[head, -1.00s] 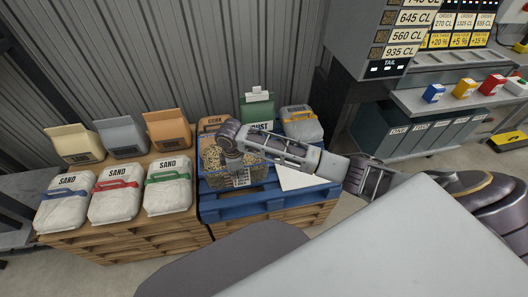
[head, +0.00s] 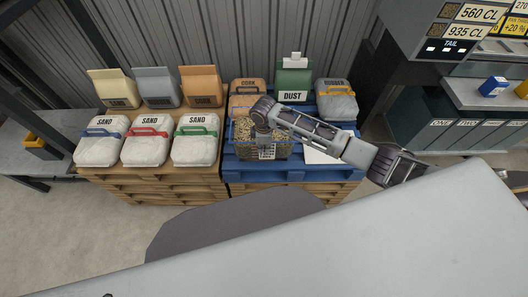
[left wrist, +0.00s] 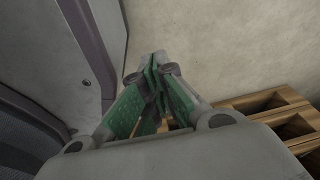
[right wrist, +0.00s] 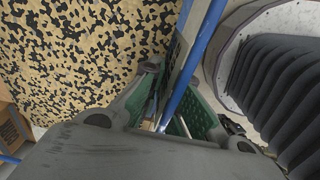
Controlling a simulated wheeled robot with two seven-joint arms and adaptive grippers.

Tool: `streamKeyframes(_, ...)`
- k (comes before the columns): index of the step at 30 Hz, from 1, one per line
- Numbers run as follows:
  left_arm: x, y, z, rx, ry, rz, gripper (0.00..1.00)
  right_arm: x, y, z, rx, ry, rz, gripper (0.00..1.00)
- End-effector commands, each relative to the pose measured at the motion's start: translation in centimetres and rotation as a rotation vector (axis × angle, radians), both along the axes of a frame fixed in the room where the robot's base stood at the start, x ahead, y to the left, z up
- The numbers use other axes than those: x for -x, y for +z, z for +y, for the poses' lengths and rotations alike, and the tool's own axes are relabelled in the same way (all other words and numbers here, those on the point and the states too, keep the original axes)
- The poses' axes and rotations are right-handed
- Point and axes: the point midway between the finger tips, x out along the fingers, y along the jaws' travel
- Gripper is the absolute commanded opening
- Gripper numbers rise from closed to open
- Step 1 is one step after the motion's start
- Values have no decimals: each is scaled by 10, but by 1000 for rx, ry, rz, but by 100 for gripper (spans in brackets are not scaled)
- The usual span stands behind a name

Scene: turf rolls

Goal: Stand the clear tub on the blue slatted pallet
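The clear tub (head: 281,151) has a blue rim, a white label and tan-and-dark granules inside. In the head view it is at the left part of the blue slatted pallet (head: 240,172); I cannot tell whether its base touches the slats. My right gripper (head: 262,133) is over the tub. In the right wrist view, my right gripper (right wrist: 172,95) is shut on a blue bar of the tub (right wrist: 90,50), beside the granules. My left gripper (left wrist: 155,75) is shut and empty above the floor, seen only in the left wrist view.
Three sand bags (head: 148,148) and several upright bags stand on the wooden pallet at left. Behind the tub are a corn bag (head: 243,87), a green dust bag (head: 293,78) and a rubber bag (head: 336,106). A white sheet (head: 318,157) lies right of the tub.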

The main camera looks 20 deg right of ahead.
Motion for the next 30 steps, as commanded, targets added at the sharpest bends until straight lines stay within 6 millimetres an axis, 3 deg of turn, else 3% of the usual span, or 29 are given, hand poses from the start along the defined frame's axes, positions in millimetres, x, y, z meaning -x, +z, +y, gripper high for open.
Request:
streamKeyframes(8,3,-1,1,-1,0,6,0,-1,1,0,-1,0,-3,0)
streamKeyframes(14,3,-3,1,-2,2,10,0,-1,-13,0,0,0,-2,0)
streamKeyframes(21,-10,-1,-4,3,2,-3,0,-1,-34,0,1,1,-2,0)
streamKeyframes(30,-14,1,-7,7,2,-10,0,-1,-36,0,0,1,-3,0)
